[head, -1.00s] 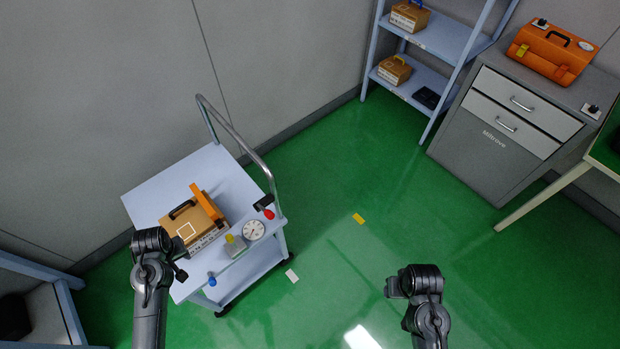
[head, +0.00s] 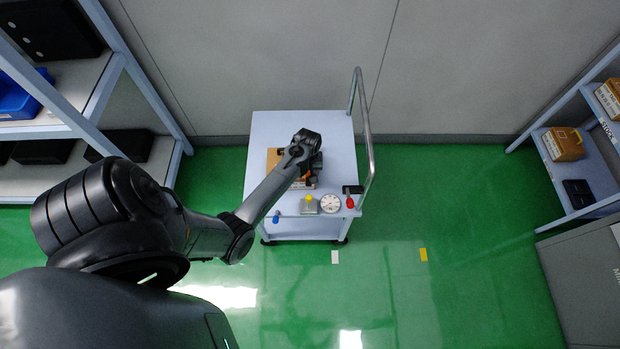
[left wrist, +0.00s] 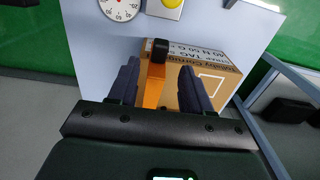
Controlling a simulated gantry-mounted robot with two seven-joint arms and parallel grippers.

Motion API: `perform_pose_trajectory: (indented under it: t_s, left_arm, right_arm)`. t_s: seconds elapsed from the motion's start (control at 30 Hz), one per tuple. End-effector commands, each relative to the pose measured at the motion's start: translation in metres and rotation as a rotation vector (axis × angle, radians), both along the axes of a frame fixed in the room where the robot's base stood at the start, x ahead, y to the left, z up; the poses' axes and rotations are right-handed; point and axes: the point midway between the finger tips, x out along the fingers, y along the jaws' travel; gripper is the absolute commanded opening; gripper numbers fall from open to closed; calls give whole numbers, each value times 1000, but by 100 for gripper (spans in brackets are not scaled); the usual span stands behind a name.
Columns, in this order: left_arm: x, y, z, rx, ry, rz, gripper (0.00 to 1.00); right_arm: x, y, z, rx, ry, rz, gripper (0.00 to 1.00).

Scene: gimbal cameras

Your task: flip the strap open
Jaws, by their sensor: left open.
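A brown cardboard case (head: 273,158) with printed lettering sits on the pale blue trolley top (head: 265,128), largely hidden by my left arm in the head view. The case also shows in the left wrist view (left wrist: 212,68). Its orange strap (left wrist: 153,88) has a dark end piece (left wrist: 160,49) and lies between my left fingers. My left gripper (left wrist: 159,70) is open, one finger on each side of the strap; I cannot tell whether either finger touches it. In the head view my left gripper (head: 314,168) is above the case's right part. My right gripper is out of view.
A dial gauge (head: 331,203), a yellow-topped block (head: 309,204) and a red-ended item (head: 350,201) stand along the trolley's near edge. The trolley's metal handle (head: 366,130) rises on the right.

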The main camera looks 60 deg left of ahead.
Motion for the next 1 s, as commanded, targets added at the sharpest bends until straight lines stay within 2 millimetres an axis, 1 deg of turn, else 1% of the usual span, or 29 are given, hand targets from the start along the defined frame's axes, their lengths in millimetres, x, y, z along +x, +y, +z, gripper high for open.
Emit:
perform_pose_trajectory:
  t_s: [0.03, 0.1, 0.3, 0.5, 0.77, 0.87, 1.0]
  left_arm:
    - [0, 0, -10, -1, 2, 0, 49]
    - [0, 0, -20, 0, 1, 0, 49]
    - [0, 1, -42, 0, 1, -1, 49]
    - [0, 0, -50, 2, -1, -1, 49]
    - [0, 0, -50, 2, -1, -1, 49]
    - [0, 0, -50, 2, -1, -2, 35]
    - [0, 0, -50, 2, -1, -2, 14]
  right_arm:
    - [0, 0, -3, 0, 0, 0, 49]
    - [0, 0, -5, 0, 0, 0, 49]
    - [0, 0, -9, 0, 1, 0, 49]
    - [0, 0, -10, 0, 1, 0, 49]
    - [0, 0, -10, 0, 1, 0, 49]
    - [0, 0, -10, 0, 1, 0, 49]
    - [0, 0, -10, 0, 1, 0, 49]
